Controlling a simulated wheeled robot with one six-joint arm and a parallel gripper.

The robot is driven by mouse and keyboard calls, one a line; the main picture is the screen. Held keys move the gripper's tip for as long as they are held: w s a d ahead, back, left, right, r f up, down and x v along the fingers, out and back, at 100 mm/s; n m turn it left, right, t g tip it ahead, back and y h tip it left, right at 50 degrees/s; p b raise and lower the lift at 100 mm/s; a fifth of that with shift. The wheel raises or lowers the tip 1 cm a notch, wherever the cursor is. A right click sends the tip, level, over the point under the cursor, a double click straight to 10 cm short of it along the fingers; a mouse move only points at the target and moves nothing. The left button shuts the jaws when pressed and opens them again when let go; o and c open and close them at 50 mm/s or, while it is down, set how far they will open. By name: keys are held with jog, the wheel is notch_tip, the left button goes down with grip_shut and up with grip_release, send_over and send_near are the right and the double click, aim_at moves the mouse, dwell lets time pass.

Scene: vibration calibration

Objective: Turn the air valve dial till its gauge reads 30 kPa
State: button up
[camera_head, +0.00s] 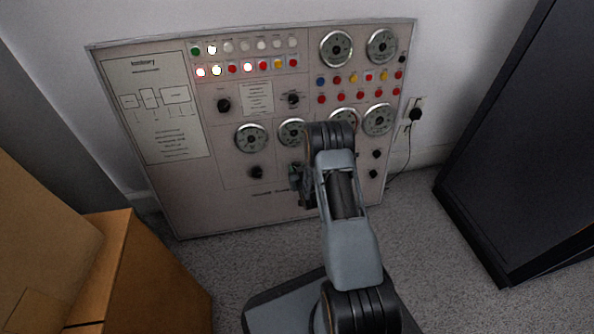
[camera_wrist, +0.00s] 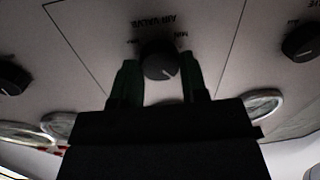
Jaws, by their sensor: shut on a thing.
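The air valve dial (camera_wrist: 159,60) is a round black knob with a pale pointer line, under an upside-down "AIR VALVE" label with a "MIN" mark in the wrist view. My gripper (camera_wrist: 158,78) has its two dark green fingers on either side of the dial and is shut on it. In the head view my gripper (camera_head: 300,182) is against the lower middle of the panel, and my arm hides the dial. A round gauge (camera_head: 291,132) shows just above my gripper, partly behind my arm; its reading is too small to tell.
The control panel (camera_head: 225,215) leans against the wall, with other knobs, such as a black knob (camera_head: 256,172), lamps, buttons and gauges. A cardboard box (camera_head: 150,275) stands at the left and a dark cabinet (camera_head: 520,150) at the right. Grey carpet lies between.

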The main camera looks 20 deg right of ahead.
jog(key=m, duration=0.6)
jog(key=shift+f+t, duration=0.1)
jog(key=shift+t, duration=0.2)
jog(key=shift+m, duration=0.4)
jog(key=o, duration=0.9)
jog(key=shift+s, duration=0.1)
jog(key=p+v, duration=0.5)
jog(key=v, duration=0.8)
jog(key=shift+s, duration=0.3)
